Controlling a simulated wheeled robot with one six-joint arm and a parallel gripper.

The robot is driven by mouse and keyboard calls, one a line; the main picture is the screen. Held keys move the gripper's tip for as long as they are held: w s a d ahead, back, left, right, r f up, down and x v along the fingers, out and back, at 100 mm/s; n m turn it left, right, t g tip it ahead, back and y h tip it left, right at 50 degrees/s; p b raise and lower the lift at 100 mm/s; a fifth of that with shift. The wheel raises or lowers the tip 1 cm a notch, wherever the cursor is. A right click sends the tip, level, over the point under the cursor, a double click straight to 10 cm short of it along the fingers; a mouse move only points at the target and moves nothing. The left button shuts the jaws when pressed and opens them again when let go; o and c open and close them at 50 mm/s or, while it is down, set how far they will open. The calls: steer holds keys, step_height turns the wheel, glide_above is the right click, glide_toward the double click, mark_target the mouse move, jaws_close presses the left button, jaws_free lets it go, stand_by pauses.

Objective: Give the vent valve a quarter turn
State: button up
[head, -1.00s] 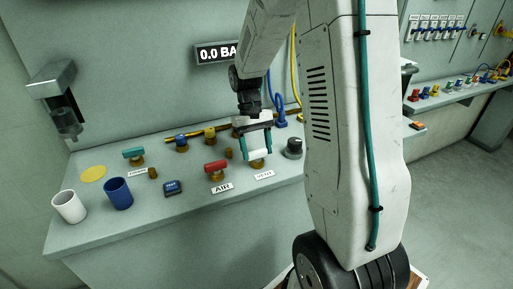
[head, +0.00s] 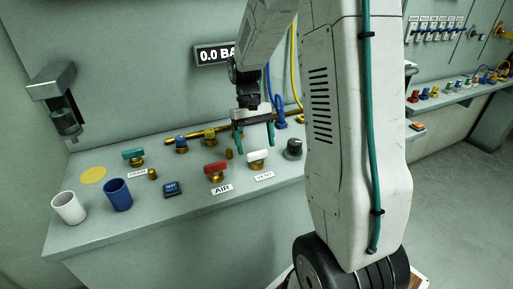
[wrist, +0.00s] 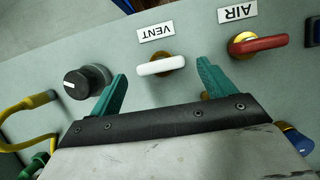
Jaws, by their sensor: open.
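The vent valve (head: 257,156) has a white bar handle on a brass body and stands on the bench behind its VENT label (head: 264,176). In the wrist view the white handle (wrist: 160,65) lies roughly parallel to the VENT label (wrist: 155,32), with brass showing beside it. My gripper (head: 255,146) is above and a little behind the valve. Its teal fingers are spread wide and hold nothing. In the wrist view the handle appears between and just beyond the fingertips (wrist: 162,74), apart from both.
The red-handled air valve (head: 215,169) stands left of the vent valve, and a black knob (head: 293,149) stands right. A blue button box (head: 171,188), blue cup (head: 118,194) and white cup (head: 69,207) are farther left. A display (head: 219,54) reads 0.0.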

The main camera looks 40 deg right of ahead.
steer(key=v, duration=0.5)
steer(key=shift+w+r, duration=0.1)
steer(key=shift+r, duration=0.1)
steer(key=s, duration=0.1)
steer(key=s+a, duration=0.1)
steer(key=s, duration=0.1)
steer(key=shift+a+f, duration=0.2)
steer(key=s+a+r+n+t, duration=0.1)
steer(key=s+a+r+t, duration=0.1)
steer(key=s, duration=0.4)
steer(key=s+a+r+n+t, duration=0.1)
steer(key=s+a+r, duration=0.2)
steer(key=s+a, duration=0.4)
steer(key=s+a+r+n+t+h, duration=0.1)
steer(key=s+a+r+t, duration=0.1)
steer(key=s+a, duration=0.3)
steer(key=shift+s+r+t, duration=0.3)
steer(key=shift+s+r, duration=0.55)
steer(key=shift+s, duration=0.2)
